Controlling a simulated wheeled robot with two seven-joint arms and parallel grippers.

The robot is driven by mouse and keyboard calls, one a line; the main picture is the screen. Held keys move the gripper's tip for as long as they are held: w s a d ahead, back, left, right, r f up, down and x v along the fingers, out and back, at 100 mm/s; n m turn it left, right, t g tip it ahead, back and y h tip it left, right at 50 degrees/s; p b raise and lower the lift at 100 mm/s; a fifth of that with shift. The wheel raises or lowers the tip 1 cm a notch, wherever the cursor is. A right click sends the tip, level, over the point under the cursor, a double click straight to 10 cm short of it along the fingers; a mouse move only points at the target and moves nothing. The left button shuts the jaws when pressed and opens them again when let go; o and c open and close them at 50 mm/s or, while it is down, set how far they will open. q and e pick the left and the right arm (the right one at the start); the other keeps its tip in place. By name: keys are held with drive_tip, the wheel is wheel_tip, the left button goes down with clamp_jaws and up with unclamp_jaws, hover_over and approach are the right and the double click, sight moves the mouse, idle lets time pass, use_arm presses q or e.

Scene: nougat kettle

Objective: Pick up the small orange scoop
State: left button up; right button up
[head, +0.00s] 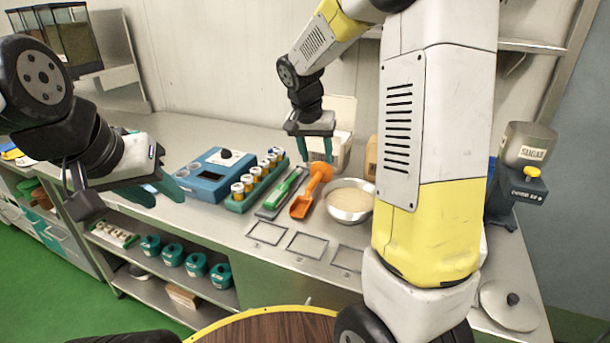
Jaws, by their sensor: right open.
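The small orange scoop (303,204) lies on the steel counter, between a green-handled tool (283,193) and a bowl of pale powder (349,203). Its handle points away toward the wall. My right gripper (317,158) is open and points down just above the far end of the handle. I cannot tell whether its fingers touch the handle. My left gripper (174,190) is at the counter's front edge on the left, away from the scoop. Its fingers look apart, with nothing visible between them.
A blue device (209,177) and a green rack of vials (238,203) stand left of the scoop. Rectangular outlines (307,244) mark the counter in front. A sugar dispenser (525,150) and a lid (509,305) are at right. Teal pots (196,265) sit on the lower shelf.

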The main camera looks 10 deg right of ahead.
drive_tip(key=m+h, duration=0.1)
drive_tip(key=h, duration=0.1)
hover_over(314, 179)
drive_tip(key=s+a, duration=0.1)
drive_tip(key=a, duration=0.1)
wheel_tip(314, 179, down, 7)
drive_tip(key=shift+a+x, duration=0.2)
drive_tip(key=shift+x, duration=1)
drive_tip(key=shift+s+x, duration=0.15)
drive_tip(key=shift+x, duration=1.25)
drive_tip(key=shift+s+x, duration=0.1)
drive_tip(key=shift+x, duration=1.25)
drive_tip(key=shift+a+f, duration=0.1)
drive_tip(key=shift+f, duration=0.05)
clamp_jaws()
